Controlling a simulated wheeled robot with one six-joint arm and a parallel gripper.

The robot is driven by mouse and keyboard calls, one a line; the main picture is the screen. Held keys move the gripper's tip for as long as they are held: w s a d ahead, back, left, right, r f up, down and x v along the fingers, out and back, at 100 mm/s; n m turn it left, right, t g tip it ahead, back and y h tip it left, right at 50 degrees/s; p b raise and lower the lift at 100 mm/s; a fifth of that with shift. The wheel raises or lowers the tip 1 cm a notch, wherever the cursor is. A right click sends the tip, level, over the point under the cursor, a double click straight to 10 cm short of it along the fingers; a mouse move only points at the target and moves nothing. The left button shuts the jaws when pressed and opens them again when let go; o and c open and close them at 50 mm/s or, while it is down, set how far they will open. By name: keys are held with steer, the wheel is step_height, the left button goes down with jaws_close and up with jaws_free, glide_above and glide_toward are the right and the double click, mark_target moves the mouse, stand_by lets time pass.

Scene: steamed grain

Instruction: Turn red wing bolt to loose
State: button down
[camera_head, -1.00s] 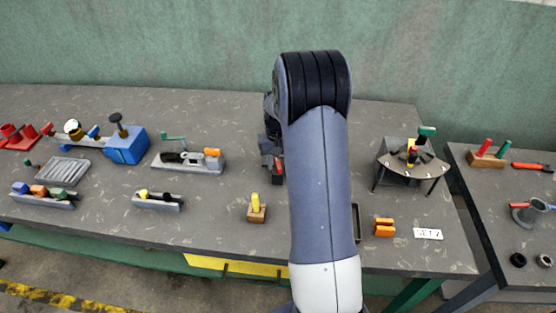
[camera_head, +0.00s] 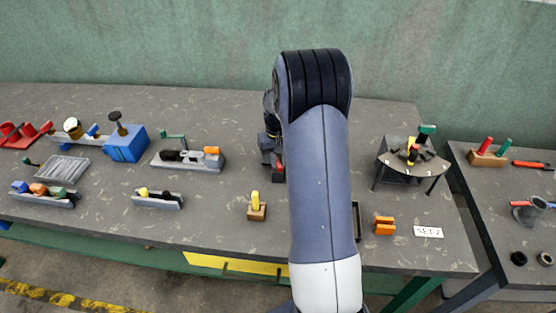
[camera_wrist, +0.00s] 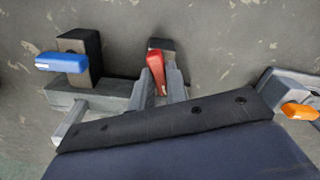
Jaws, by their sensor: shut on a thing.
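In the wrist view the red wing bolt (camera_wrist: 155,68) stands in front of a dark grey block. The two grey fingers of my gripper (camera_wrist: 162,82) are on either side of its red wing and are shut on it. In the head view my gripper shows only in part beside my arm, and the bolt is mostly hidden there.
In the wrist view a blue wing piece (camera_wrist: 62,62) sits on a dark block to the left. An orange piece (camera_wrist: 299,111) is at the right. In the head view a blue box (camera_head: 127,146) and a grey fixture (camera_head: 190,160) stand left of my arm.

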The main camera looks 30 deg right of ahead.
mark_target(278, 162)
steer(key=shift+n, duration=0.6)
steer(key=c, duration=1.4)
jaws_free()
step_height(278, 162, up, 11)
steer(key=b, duration=0.1)
steer(key=shift+f, duration=0.2)
